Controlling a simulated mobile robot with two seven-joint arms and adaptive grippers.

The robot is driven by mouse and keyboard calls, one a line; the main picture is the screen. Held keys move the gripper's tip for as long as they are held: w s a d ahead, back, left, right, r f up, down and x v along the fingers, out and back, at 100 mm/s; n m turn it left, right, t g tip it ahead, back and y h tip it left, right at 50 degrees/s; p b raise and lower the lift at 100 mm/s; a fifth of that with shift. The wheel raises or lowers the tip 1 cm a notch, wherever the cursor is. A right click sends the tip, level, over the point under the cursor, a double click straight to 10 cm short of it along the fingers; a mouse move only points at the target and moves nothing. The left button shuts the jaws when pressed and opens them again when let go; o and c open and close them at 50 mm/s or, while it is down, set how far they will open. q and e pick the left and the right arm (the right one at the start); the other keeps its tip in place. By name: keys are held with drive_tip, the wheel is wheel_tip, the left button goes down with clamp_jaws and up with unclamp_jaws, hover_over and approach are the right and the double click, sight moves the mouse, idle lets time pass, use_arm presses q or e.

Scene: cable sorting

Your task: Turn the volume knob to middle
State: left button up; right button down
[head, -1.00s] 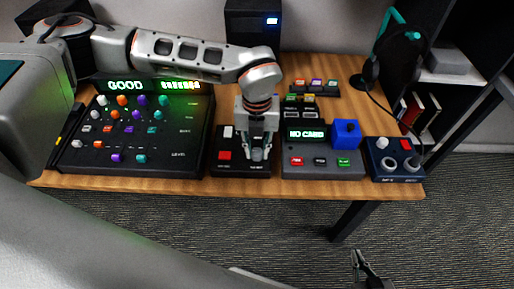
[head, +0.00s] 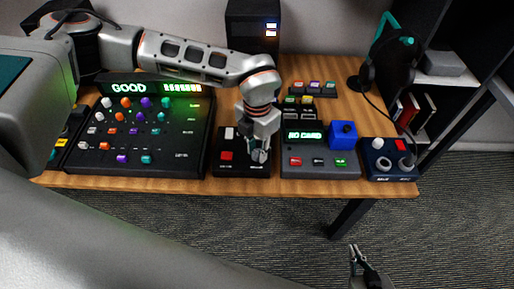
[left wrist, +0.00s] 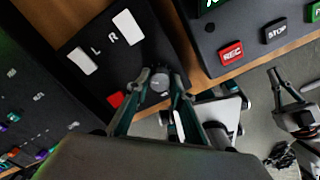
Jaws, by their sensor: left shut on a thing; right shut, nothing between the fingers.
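The volume knob (left wrist: 159,83) is a small grey round knob on the black control box (head: 222,169), which also has two white switches marked L and R and a red button. My left gripper (head: 259,156) points down at the box's front right. In the left wrist view its two fingers (left wrist: 156,92) are closed around the knob, one on each side. The knob's pointer is too small to read. My right gripper (head: 362,262) is shut and empty, low in the head view, in front of the table and apart from everything.
Left of the box stands a mixer (head: 188,143) with many coloured knobs and a lit GOOD display. To the right are a recorder (head: 318,167) with a NO CARD display and a blue cube, then a dark blue box (head: 377,172). A headset (head: 399,60) stands behind.

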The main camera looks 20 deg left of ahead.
use_arm(q)
drive_tip(key=m+p, duration=0.1)
drive_tip(key=m, duration=0.4)
drive_tip(key=shift+r, duration=0.15)
drive_tip(key=m, duration=0.2)
drive_tip(key=shift+m, duration=1.1)
use_arm(e)
drive_tip(key=shift+w+r, duration=0.15)
drive_tip(key=shift+r, duration=0.4)
drive_tip(key=shift+w+r, duration=0.15)
drive_tip(key=shift+r, duration=0.35)
use_arm(q)
drive_tip(key=shift+w, duration=0.1)
use_arm(e)
drive_tip(key=shift+r, duration=0.1)
use_arm(q)
drive_tip(key=o, duration=1.1)
use_arm(e)
drive_tip(key=shift+r, duration=0.1)
